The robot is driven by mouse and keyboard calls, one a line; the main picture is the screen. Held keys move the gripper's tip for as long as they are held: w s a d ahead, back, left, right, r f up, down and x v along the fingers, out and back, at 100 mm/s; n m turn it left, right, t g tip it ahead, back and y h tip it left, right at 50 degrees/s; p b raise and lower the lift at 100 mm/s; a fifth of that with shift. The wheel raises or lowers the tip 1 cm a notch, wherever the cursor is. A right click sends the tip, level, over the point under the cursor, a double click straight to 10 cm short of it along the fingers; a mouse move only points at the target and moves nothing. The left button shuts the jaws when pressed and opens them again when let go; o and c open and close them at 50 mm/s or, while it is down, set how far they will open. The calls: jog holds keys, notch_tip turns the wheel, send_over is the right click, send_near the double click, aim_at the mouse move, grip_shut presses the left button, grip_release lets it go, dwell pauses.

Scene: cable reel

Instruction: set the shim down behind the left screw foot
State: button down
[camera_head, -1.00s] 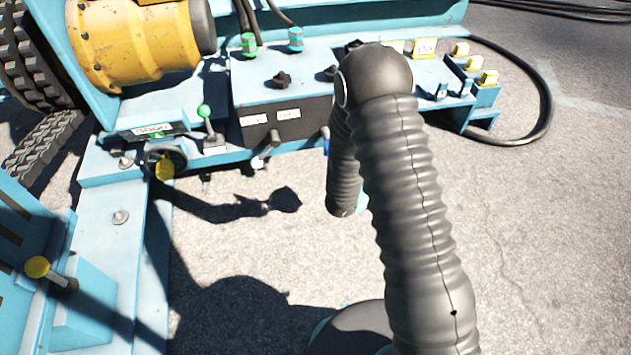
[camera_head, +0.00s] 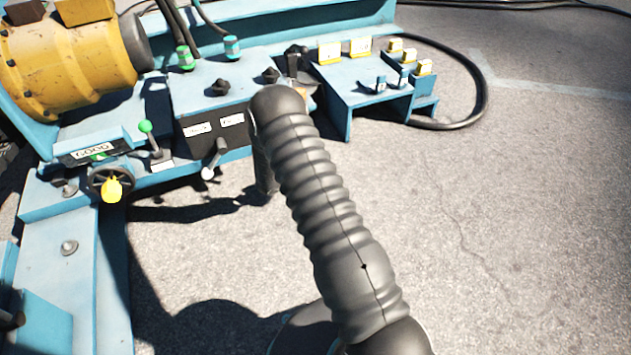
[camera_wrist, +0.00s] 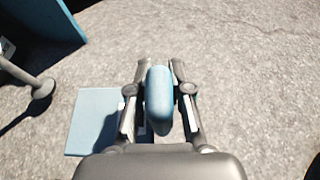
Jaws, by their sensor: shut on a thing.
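My gripper (camera_wrist: 158,75) shows in the wrist view, its two fingers closed on a rounded light-blue piece, which I take for the shim (camera_wrist: 159,98). A flat light-blue plate (camera_wrist: 88,122) shows to the left of the fingers and partly behind them; I cannot tell whether it is joined to the held piece. Pale ground lies beyond the fingertips. In the head view my ribbed dark arm hides the gripper and what it holds. I cannot pick out the left screw foot for sure in either view.
A blue machine with a yellow motor (camera_head: 75,65) stands at the back left. A grey lever (camera_head: 215,160) sticks out of its control box; a grey rod with a round end (camera_wrist: 28,80) shows at the wrist view's left. A black cable (camera_head: 478,90) loops right. Ground (camera_head: 520,220) is clear at right.

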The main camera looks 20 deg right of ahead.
jog(key=w+d+f+m+g, duration=0.1)
jog(key=d+f+m+g, duration=0.1)
jog(key=d+f, duration=0.35)
jog(key=f, duration=0.4)
jog(key=d+f+b, duration=0.1)
jog(key=f, duration=0.3)
jog(key=f+b, duration=0.1)
jog(key=f, duration=0.3)
jog(key=shift+d, duration=0.35)
jog(key=w+b, duration=0.2)
jog(key=w, duration=0.6)
jog(key=shift+w+a+r, duration=0.1)
jog(key=shift+w+a, duration=0.05)
jog(key=shift+w, duration=0.2)
jog(key=shift+w+a+b, duration=0.1)
jog(key=shift+w+b, duration=1.3)
jog(key=shift+w, duration=0.8)
jog(key=shift+f, duration=0.45)
jog(key=shift+f, duration=0.15)
jog(key=c, duration=1.1)
grip_release()
